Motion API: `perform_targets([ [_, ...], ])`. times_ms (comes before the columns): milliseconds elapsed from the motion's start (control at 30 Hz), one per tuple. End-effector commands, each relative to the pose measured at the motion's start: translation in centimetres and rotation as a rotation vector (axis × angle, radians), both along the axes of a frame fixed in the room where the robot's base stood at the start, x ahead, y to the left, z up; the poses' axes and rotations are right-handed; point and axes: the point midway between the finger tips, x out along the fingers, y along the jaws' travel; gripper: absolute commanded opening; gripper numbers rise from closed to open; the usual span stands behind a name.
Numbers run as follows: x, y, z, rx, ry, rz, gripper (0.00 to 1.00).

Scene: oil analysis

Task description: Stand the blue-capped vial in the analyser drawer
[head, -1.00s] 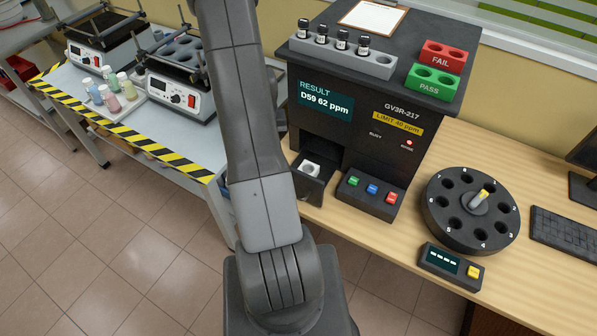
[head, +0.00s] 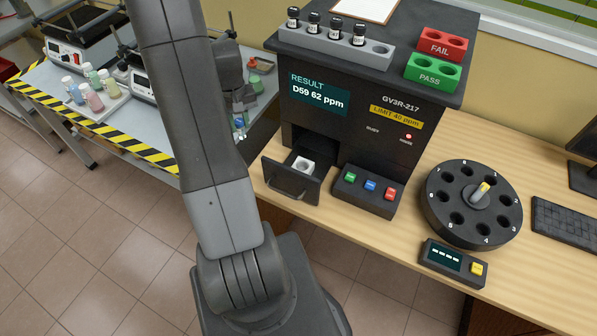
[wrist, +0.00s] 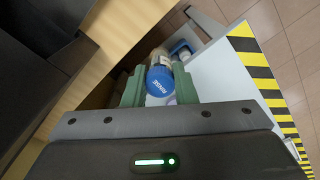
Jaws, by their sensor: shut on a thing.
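My gripper (wrist: 159,88) is shut on the blue-capped vial (wrist: 160,80), whose cap faces the wrist camera with white lettering on it. In the head view my gripper is mostly hidden behind my arm link, over the gap between the left bench and the analyser. The analyser (head: 345,140) stands on the wooden desk. Its drawer (head: 292,185) is pulled out at the lower left, with a white holder (head: 303,166) inside that looks empty. The gripper with the vial is left of and behind the drawer, apart from it.
A button box (head: 367,190) stands right of the drawer. A rack of black-capped vials (head: 335,45) and the red FAIL (head: 440,45) and green PASS (head: 432,74) blocks are on top of the analyser. A round carousel (head: 470,205) stands at right. The left bench (head: 140,130) has a striped edge.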

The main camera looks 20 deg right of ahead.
Motion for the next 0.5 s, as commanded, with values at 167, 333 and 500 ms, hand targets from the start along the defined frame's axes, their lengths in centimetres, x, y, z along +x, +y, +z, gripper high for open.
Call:
perform_targets([
  [167,-2.5,-4.9,2.5,-0.001,-0.006,0.011,0.03],
  [333,-6.5,-9.8,5.4,-0.002,-0.006,0.036,0.03],
  [500,-10.6,-13.0,6.8,-0.002,-0.004,0.061,0.03],
])
